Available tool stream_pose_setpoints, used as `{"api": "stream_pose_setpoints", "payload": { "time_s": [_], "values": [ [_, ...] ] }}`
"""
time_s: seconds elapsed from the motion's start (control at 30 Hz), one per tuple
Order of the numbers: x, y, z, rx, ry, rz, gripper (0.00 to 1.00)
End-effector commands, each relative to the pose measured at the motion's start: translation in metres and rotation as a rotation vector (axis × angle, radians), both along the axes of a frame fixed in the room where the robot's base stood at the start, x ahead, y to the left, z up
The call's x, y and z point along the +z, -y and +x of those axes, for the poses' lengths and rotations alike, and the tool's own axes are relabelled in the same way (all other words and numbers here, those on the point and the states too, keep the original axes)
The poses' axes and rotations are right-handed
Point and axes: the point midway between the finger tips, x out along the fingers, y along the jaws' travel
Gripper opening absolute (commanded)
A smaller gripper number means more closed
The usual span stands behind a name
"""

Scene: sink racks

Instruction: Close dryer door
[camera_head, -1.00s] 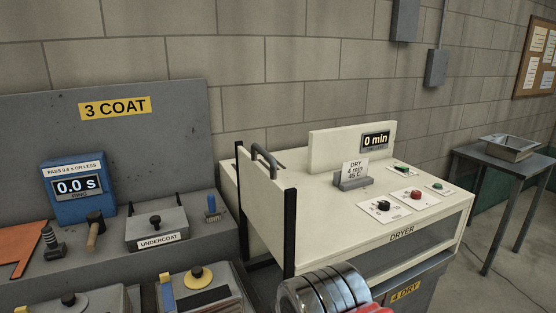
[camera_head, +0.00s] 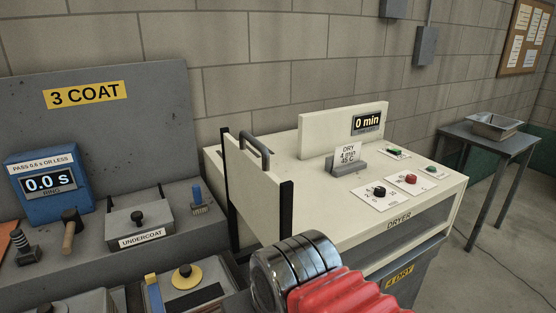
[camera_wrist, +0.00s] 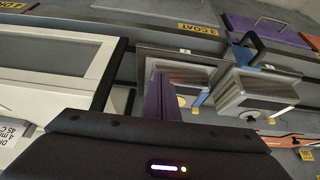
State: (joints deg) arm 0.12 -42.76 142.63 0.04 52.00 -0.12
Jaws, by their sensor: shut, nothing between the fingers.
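The cream dryer (camera_head: 330,214) stands right of the coat station. Its door (camera_head: 252,190) is a cream panel at the left end, between black upright rails (camera_head: 286,215). The door stands above the dryer's top, and a grey bar handle (camera_head: 256,151) rises at its upper edge. In the wrist view the dryer's white body (camera_wrist: 50,72) is at the left; I cannot pick out the handle there. My gripper (camera_wrist: 163,108) is shut and empty in the wrist view. In the head view my red and chrome arm is in front of the dryer, and the gripper is not distinguishable.
The dryer's top holds a DRY card (camera_head: 347,157), a timer display (camera_head: 367,123) and coloured buttons. Left are the undercoat box (camera_head: 139,224), a brush (camera_head: 198,200) and a blue timer (camera_head: 45,184). A side table (camera_head: 480,142) with a metal tray (camera_head: 495,126) stands at right.

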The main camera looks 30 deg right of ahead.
Motion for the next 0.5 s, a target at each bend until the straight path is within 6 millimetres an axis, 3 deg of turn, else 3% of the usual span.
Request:
{"api": "stream_pose_setpoints", "payload": {
  "time_s": [0.17, 0.5],
  "values": [
    [0.026, 0.002, 0.012, -0.005, -0.011, -0.002, 0.0],
    [0.127, 0.025, 0.051, -0.023, -0.06, -0.006, 0.0]
  ]
}}
